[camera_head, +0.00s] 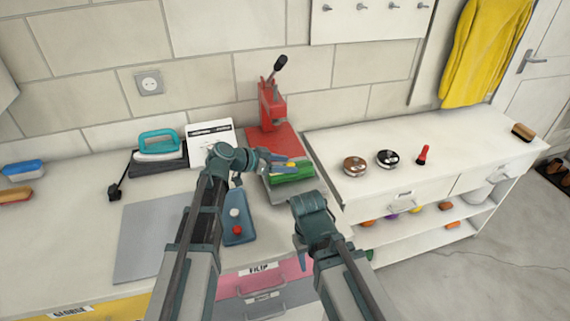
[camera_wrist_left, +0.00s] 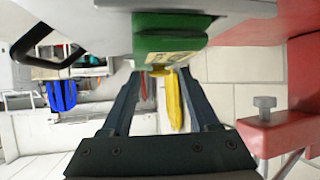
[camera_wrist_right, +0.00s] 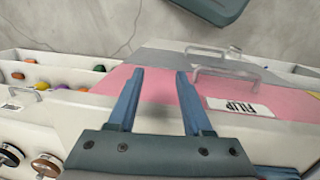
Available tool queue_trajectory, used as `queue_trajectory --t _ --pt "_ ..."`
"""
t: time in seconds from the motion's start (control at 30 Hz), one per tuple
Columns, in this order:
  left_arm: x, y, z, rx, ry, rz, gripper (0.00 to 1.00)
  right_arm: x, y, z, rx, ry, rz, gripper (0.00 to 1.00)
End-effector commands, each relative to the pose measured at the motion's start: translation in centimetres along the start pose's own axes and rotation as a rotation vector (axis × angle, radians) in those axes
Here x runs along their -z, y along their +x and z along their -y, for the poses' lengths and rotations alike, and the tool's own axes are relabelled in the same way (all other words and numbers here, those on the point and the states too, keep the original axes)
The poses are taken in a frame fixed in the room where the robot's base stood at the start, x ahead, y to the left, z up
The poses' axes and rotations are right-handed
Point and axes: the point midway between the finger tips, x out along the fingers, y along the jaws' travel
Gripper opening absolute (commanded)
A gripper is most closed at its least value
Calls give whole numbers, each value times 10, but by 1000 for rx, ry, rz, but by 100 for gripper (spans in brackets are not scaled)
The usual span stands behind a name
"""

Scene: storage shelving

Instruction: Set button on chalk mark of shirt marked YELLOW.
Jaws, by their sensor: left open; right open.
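A green folded piece (camera_head: 292,174), perhaps the shirt, lies on the grey bed at the foot of the red press (camera_head: 283,143). In the left wrist view the green piece (camera_wrist_left: 168,33) has a pale label with unreadable writing. A small round yellow piece (camera_wrist_left: 160,70), perhaps the button, shows against its edge, between the fingertips of my left gripper (camera_wrist_left: 161,75). My left gripper (camera_head: 277,160) is open beside the green piece; I cannot tell whether anything touches. No chalk mark is discernible. My right gripper (camera_wrist_right: 160,75) is open and empty in front of the cabinet.
A blue tray (camera_head: 243,236) holds white and red round pieces. A grey mat (camera_head: 148,241), a teal iron (camera_head: 160,144) and a white box (camera_head: 213,139) are on the left counter. A pink drawer (camera_wrist_right: 150,88) reads FILIP.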

Motion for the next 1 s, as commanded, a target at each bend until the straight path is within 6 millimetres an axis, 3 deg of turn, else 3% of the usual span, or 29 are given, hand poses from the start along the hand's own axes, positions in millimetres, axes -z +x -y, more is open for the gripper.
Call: queue_trajectory --t 0.6,0.8,1.0 --pt "4 -107 0 2 -1 0 61 -3 -55 -5 0 0 0 50" --pt "2 -120 0 1 -1 0 61 -4 -59 -6 0 0 0 50" --pt "2 -121 0 0 0 0 61 -4 -59 -6 0 0 0 50"
